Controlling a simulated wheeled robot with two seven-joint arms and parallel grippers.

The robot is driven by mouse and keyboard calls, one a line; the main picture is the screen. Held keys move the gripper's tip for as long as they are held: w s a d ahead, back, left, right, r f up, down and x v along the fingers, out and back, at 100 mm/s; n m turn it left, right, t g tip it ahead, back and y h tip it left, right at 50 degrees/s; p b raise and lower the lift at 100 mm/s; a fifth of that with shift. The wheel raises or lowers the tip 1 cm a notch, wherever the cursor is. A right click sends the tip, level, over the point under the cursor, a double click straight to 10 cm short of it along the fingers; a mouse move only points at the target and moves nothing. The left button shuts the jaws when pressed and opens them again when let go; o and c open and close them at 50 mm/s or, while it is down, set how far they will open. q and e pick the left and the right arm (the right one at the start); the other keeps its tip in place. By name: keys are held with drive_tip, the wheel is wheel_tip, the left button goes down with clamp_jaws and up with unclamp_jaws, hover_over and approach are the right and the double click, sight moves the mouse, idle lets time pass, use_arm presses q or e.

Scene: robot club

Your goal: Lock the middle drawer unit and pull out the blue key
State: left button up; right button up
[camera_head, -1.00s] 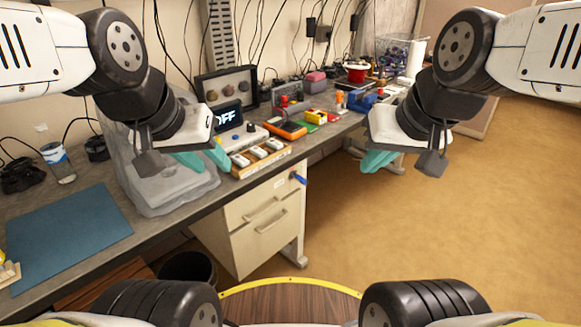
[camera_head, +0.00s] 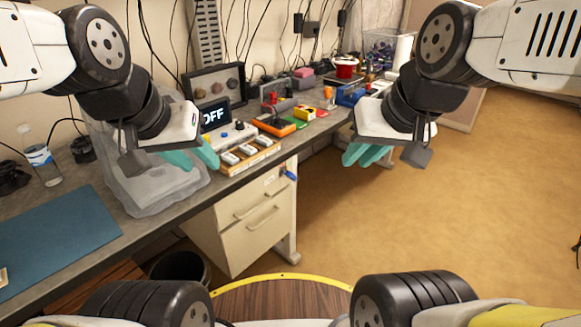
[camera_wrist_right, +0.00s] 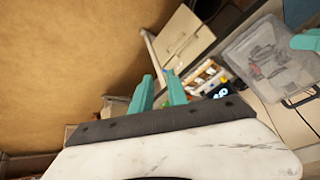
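A pale drawer unit (camera_head: 250,231) stands under the workbench, its visible drawer fronts closed. A blue key (camera_head: 290,175) sticks out near the top right of its front, apparently in the lock. Whether it is turned is too small to tell. My left gripper (camera_head: 192,156) is open and empty, above the bench left of the key. My right gripper (camera_head: 367,154) is open and empty in the air, right of the key and higher in the picture. The right wrist view shows its spread teal fingers (camera_wrist_right: 160,92) with the drawer unit (camera_wrist_right: 186,38) beyond them.
The workbench carries a grey clear-sided bin (camera_head: 150,190), a blue mat (camera_head: 58,240), an OFF display (camera_head: 214,115) and a wooden tray of white pieces (camera_head: 250,153). A dark waste bin (camera_head: 180,267) stands left of the drawers. The floor (camera_head: 410,235) at right is clear.

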sight(295, 178)
drive_tip(key=o, duration=0.7)
drive_tip(key=shift+w+a+f+g, duration=0.25)
drive_tip(key=shift+w+a+f, duration=0.1)
drive_tip(key=shift+w, duration=0.25)
drive_tip(key=shift+w+a+f+g, duration=0.25)
drive_tip(key=shift+w+a, duration=0.05)
drive_tip(key=shift+w, duration=0.25)
drive_tip(key=shift+o, duration=0.4)
drive_tip(key=w+a+f+m+g+y, duration=0.2)
drive_tip(key=w+a+f+g, duration=0.1)
drive_tip(key=w+f, duration=0.3)
drive_tip(key=shift+w+a+f+y, duration=0.15)
drive_tip(key=shift+w+a+y, duration=0.25)
drive_tip(key=shift+w+a, duration=0.55)
drive_tip(key=w+a+f+m+y, duration=0.4)
drive_tip(key=w+f+m+y, duration=0.15)
drive_tip(key=w+f, duration=0.7)
drive_tip(key=w+d+f+m+t+y, duration=0.1)
drive_tip(key=w+d+f+m+t, duration=0.35)
drive_tip(key=w+f+m, duration=0.3)
drive_tip(key=w+d+f+m+t+y, duration=0.25)
drive_tip(key=w+f+m+t, duration=0.35)
drive_tip(key=f, duration=0.3)
drive_tip(key=shift+m+h, duration=0.3)
drive_tip(key=shift+h, duration=0.2)
drive_tip(key=shift+f+x, duration=0.1)
drive_tip(key=shift+x, duration=2.45)
drive_tip(key=shift+f+x, duration=0.15)
drive_tip(key=shift+x, duration=2.35)
